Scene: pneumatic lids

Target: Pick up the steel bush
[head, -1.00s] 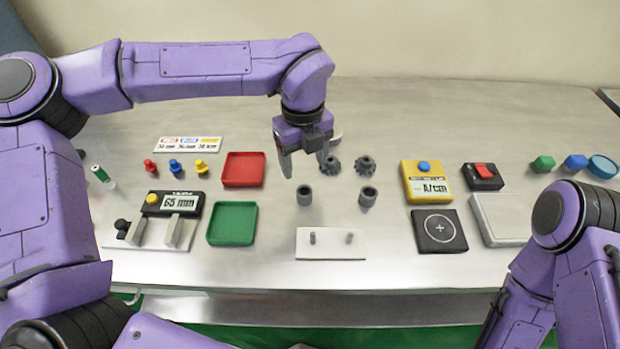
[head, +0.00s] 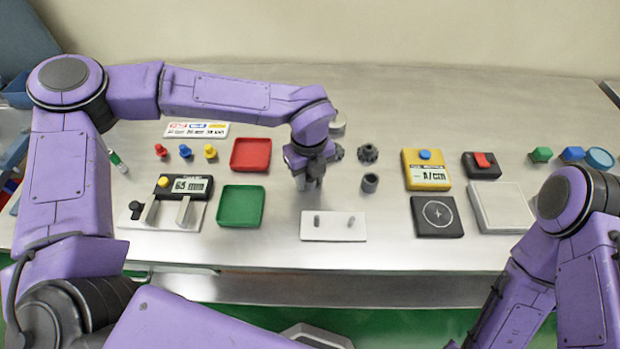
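A grey hollow bush (head: 370,183) stands upright on the table, in front of a dark gear (head: 368,153). My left gripper (head: 308,182) points down to the left of this bush, low over the table. A second, similar bush stood at that spot earlier and is now hidden by the gripper. Whether the fingers are open around it or shut on it cannot be told. My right gripper is out of view; only my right arm shows at the lower right.
A yellow box (head: 426,170) and a black pad (head: 437,217) lie to the right. A second gear is mostly hidden behind the gripper.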

